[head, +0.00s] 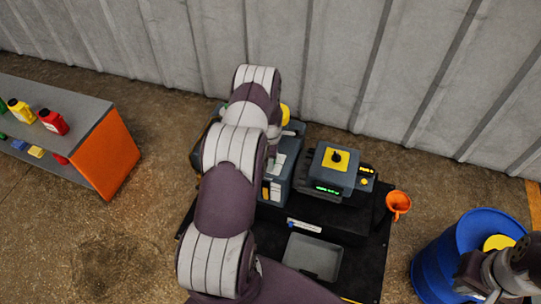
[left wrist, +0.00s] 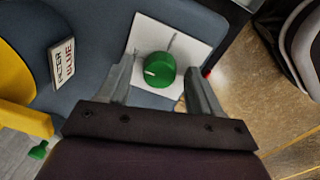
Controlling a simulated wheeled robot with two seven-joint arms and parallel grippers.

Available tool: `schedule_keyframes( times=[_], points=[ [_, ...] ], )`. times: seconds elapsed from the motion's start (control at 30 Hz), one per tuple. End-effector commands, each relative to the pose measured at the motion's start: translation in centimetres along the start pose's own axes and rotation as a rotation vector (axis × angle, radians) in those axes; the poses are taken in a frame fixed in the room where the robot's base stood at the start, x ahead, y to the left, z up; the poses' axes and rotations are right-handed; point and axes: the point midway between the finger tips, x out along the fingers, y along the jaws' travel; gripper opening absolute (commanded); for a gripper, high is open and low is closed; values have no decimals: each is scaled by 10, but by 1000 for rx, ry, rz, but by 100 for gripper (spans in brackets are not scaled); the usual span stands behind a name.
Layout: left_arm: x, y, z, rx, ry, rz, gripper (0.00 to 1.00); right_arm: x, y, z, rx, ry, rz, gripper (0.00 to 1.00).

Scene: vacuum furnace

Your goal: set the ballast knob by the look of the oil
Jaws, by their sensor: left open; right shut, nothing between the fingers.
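A round green knob (left wrist: 160,70) with a white pointer line sits on a white plate (left wrist: 188,42) in the left wrist view. The pointer is toward the left of the picture, and a dark line is drawn on the plate above the knob. My left gripper (left wrist: 160,88) is open, with one finger on each side of the knob; I cannot tell whether they touch it. In the head view my left arm hides this gripper and the knob. My right gripper (head: 468,284) is shut and empty by the blue drum. I cannot make out the oil's look.
A grey control box (head: 333,170) with a yellow-topped dial and green digits stands on the black bench (head: 372,235). An orange funnel (head: 398,203) is at its right edge, a grey tray (head: 313,257) in front. A blue drum (head: 430,262) stands right, an orange-ended shelf (head: 105,155) left.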

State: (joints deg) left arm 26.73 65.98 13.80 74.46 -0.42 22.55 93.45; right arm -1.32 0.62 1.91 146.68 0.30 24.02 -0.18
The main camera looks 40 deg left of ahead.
Motion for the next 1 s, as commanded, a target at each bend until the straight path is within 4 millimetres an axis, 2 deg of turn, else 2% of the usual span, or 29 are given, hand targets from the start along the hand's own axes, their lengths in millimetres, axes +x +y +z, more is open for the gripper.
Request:
schedule_keyframes(
  times=[0.07, 0.17, 0.4, 0.53, 0.7, 1.0],
  points=[
    [-4, 0, 0, 0, 0, 0, 64, -2, 0, 0, 0, 0, 0, 0],
    [-21, 1, 0, 0, 0, 2, 64, -7, 0, -1, 0, 0, 0, 0],
    [-87, 1, 0, 0, 0, 3, 64, -23, 0, -3, 0, 0, 0, 0],
    [-112, 1, 0, 0, 0, 2, 64, -28, 0, -3, 0, 0, 0, 0],
    [-126, 0, 0, 0, 0, 0, 64, -30, 0, -4, 0, 0, 0, 0],
    [-127, 0, 0, 0, 0, 0, 64, -29, 0, -3, 0, 0, 0, 0]
  ],
)
